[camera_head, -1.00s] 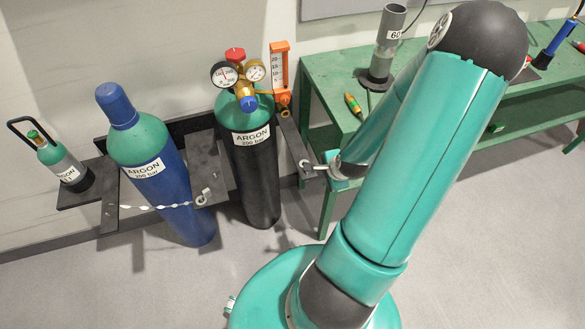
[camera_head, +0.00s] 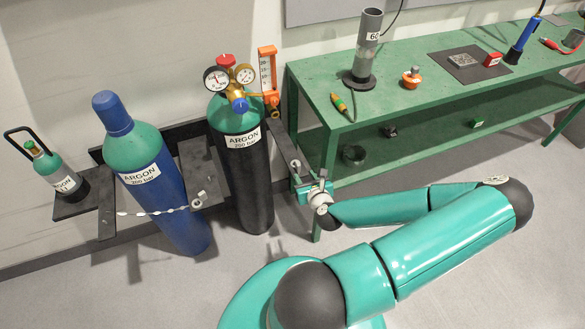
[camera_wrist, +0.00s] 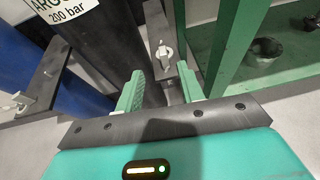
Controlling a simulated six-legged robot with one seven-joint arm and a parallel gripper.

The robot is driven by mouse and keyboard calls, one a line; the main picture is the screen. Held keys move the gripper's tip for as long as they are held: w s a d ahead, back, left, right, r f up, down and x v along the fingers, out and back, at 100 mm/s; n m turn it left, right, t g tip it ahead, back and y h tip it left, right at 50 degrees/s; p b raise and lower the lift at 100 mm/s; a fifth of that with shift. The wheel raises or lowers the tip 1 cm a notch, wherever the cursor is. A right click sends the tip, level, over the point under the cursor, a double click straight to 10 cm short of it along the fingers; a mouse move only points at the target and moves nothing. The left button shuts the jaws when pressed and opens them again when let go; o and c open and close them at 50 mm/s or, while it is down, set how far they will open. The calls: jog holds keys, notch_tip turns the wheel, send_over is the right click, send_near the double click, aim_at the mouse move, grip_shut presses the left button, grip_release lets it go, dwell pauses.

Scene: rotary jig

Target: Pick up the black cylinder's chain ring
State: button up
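The black cylinder (camera_head: 254,190) stands upright with a green shoulder and an "ARGON 200 bar" label; its dark body also shows in the wrist view (camera_wrist: 112,42). A small pale metal chain ring (camera_wrist: 163,54) lies on the dark bracket arm right of this cylinder, and shows small in the head view (camera_head: 296,164). My gripper (camera_head: 308,182) is at the front end of that bracket arm. In the wrist view my gripper (camera_wrist: 160,82) has its two green fingers apart with nothing between them. The ring appears just beyond the fingertips, apart from them.
A blue cylinder (camera_head: 177,205) stands at left with a chain (camera_head: 155,211) across it. A gauge regulator (camera_head: 232,78) tops the black cylinder, beside an orange flowmeter (camera_head: 267,72). The green workbench (camera_head: 420,85) and its leg are close on my gripper's right.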

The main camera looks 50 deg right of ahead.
aim_at(297, 163)
jog(key=x, duration=1.2)
jog(key=shift+s+d+f, duration=0.1)
jog(key=shift+d+f, duration=0.1)
jog(key=shift+f, duration=0.15)
grip_shut()
